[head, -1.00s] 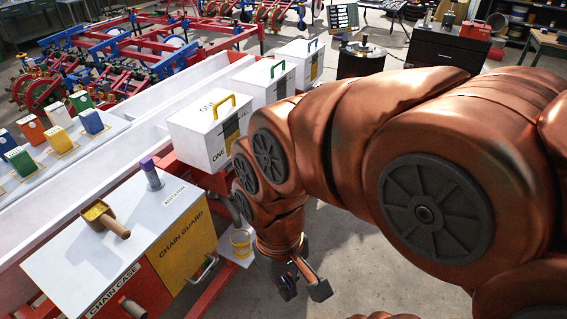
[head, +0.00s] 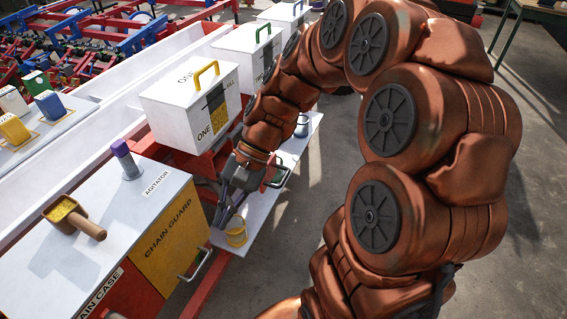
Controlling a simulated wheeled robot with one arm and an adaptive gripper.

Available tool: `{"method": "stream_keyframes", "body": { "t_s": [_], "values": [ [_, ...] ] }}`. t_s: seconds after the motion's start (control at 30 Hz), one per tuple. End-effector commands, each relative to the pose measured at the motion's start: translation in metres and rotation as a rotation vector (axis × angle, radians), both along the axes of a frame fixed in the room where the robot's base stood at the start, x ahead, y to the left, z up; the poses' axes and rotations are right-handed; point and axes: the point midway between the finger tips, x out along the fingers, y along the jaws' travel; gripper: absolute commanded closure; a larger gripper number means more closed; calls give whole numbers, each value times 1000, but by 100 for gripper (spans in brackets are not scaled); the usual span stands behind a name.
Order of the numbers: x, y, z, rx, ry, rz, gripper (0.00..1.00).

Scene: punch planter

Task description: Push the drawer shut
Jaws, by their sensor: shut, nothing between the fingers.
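I cannot make out an open drawer in the head view. My gripper (head: 224,214) is shut and empty. It points down over the white board beside the machine, close to the small yellow cup (head: 236,238); whether it touches the cup I cannot tell. The yellow CHAIN GUARD panel (head: 172,245) on the white-topped box (head: 100,215) has a metal handle (head: 196,266) and sits left of my gripper. My arm hides part of the floor and the machine's side.
A white ONE lidded box (head: 180,105) with a yellow handle stands left of my arm. A scoop (head: 75,217) and a purple-topped cylinder (head: 126,160) rest on the white top. A grey pot (head: 302,127) stands on the white board (head: 265,215). Open floor lies right.

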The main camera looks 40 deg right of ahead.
Motion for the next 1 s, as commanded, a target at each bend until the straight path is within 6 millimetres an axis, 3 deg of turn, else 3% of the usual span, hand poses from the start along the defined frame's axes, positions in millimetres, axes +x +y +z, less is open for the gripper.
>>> {"method": "stream_keyframes", "body": {
  "t_s": [0.03,0.27,0.47,0.73,1.0],
  "values": [
    [14,-6,-14,47,22,-60,100],
    [75,-44,-40,260,106,-340,100],
    [122,-103,-68,450,167,-593,100],
    [161,-220,-124,710,233,-950,100],
    [156,-344,-191,948,267,-1268,100]
  ]
}}
